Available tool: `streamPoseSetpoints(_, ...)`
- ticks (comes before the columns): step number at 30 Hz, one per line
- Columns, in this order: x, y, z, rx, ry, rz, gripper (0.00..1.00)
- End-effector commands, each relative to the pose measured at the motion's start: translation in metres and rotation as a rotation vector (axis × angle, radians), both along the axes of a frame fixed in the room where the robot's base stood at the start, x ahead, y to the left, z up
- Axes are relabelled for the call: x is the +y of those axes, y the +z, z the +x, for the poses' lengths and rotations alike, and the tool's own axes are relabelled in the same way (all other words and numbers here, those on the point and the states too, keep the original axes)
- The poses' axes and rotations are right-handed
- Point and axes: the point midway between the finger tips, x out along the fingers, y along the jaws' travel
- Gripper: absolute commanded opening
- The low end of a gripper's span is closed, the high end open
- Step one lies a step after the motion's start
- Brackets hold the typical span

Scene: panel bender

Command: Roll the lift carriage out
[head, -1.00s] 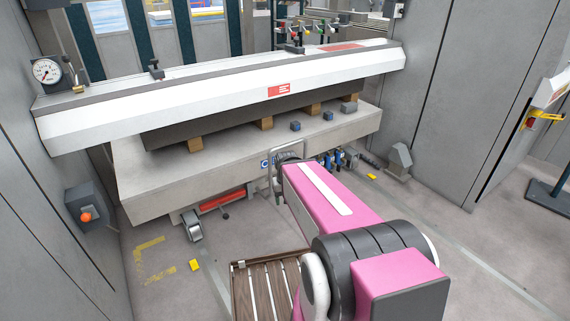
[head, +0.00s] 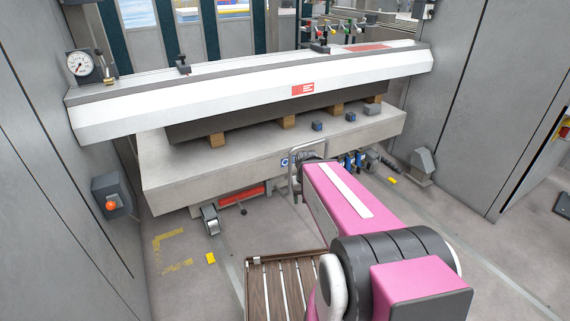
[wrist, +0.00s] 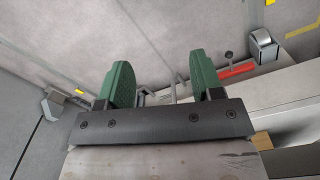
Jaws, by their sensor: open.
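The lift carriage (head: 235,173), a long pale grey slab on casters, stands under the white beam of the machine in the head view. A caster (head: 210,219) and a red bar (head: 242,195) show below its front edge; the caster (wrist: 262,42) and red bar (wrist: 237,71) also show in the wrist view. A grey looped handle (head: 293,178) stands at its front, beside the end of my pink arm. My gripper (wrist: 160,80) is open, its two green fingers apart. Grey bars show between and beyond the fingers; I cannot tell whether they touch. The head view hides the fingers behind my arm.
A slatted brown platform (head: 252,290) lies on the floor in front. Grey walls flank both sides, with an orange-knobbed box (head: 111,199) on the left. Yellow marks (head: 170,240) and a floor rail line the floor. Dark blocks (head: 318,126) sit on the slab.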

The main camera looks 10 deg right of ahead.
Motion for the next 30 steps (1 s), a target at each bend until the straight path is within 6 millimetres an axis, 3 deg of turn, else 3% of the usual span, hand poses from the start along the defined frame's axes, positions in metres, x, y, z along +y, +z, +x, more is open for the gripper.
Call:
streamPoseSetpoints(8, 0.000, 0.000, 0.000, 0.000, 0.000, 0.000, 0.60)
streamPoseSetpoints(9, 0.000, 0.000, 0.000, 0.000, 0.000, 0.000, 0.51)
streamPoseSetpoints(14, 0.001, -0.006, 0.015, -0.003, -0.020, 0.046, 0.51)
streamPoseSetpoints(17, 0.002, -0.016, 0.040, -0.010, -0.058, 0.134, 0.51)
streamPoseSetpoints(23, -0.004, -0.036, 0.118, -0.060, -0.185, 0.414, 0.51)
streamPoseSetpoints(26, -0.015, -0.042, 0.164, -0.104, -0.263, 0.572, 0.51)
streamPoseSetpoints(30, -0.044, -0.046, 0.231, -0.186, -0.383, 0.792, 0.51)
